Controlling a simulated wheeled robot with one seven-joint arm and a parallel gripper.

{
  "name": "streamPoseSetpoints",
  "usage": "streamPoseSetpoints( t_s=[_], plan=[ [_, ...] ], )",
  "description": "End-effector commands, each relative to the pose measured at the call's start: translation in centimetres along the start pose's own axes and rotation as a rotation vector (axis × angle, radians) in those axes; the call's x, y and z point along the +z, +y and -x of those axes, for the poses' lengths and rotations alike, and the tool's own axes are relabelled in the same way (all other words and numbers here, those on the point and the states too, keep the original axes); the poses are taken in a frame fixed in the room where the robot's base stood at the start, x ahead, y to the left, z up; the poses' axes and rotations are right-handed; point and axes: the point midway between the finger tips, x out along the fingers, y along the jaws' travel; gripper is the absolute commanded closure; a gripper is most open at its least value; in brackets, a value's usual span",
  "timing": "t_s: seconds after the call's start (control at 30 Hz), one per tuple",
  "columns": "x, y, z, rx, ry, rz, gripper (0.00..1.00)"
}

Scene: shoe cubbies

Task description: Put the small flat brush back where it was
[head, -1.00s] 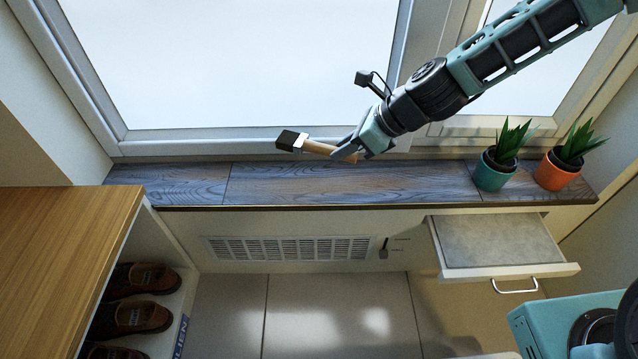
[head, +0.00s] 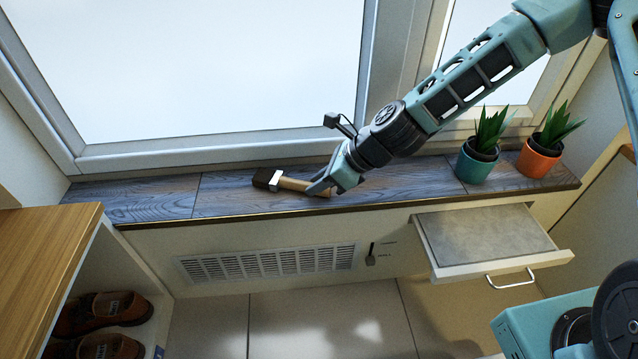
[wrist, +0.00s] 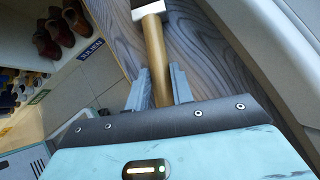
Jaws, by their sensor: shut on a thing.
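The small flat brush (head: 292,184) has a wooden handle, a pale metal band and dark bristles. In the head view it is at the wooden window sill (head: 230,202), lying roughly along it with the bristles to the left. My gripper (head: 322,187) is shut on the right end of its handle. Whether the brush touches the sill I cannot tell. In the wrist view the handle (wrist: 155,55) runs up between my two fingers, with the bristle end cut off at the top edge.
A teal pot (head: 477,164) and an orange pot (head: 538,160) with plants stand on the sill's right. An open drawer (head: 487,240) juts out below. A shoe cubby (head: 40,250) stands at left. The sill left of the brush is clear.

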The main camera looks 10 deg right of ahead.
Motion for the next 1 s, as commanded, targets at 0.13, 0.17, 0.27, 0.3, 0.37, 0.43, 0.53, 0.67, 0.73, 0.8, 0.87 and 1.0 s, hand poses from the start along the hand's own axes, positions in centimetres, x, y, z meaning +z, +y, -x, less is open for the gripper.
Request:
streamPoseSetpoints(
  t_s=[0.13, 0.17, 0.27, 0.3, 0.37, 0.43, 0.53, 0.67, 0.73, 0.8, 0.87, 1.0],
  plan=[
    [-0.1, 0.0, -0.1, 0.000, 0.000, 0.000, 0.66],
    [0.0, 0.0, 0.0, 0.000, 0.000, 0.001, 0.58],
    [0.0, 0.0, 0.0, 0.000, 0.000, 0.001, 0.55],
    [0.0, 0.0, 0.0, 0.000, 0.000, 0.001, 0.55],
    [0.0, 0.0, 0.0, 0.000, 0.000, 0.001, 0.55],
    [0.0, 0.0, 0.0, 0.000, 0.000, 0.001, 0.55],
    [0.1, 0.0, 0.4, 0.000, 0.000, 0.000, 0.55],
    [0.3, 0.0, 2.3, -0.001, 0.001, -0.001, 0.55],
    [0.4, -0.1, 3.8, -0.003, 0.000, -0.002, 0.55],
    [0.4, -0.1, 5.4, -0.003, 0.000, -0.002, 0.55],
    [0.4, -0.1, 6.7, -0.003, 0.000, -0.003, 0.55],
    [0.4, -0.1, 9.4, -0.002, 0.000, -0.002, 0.55]
  ],
)
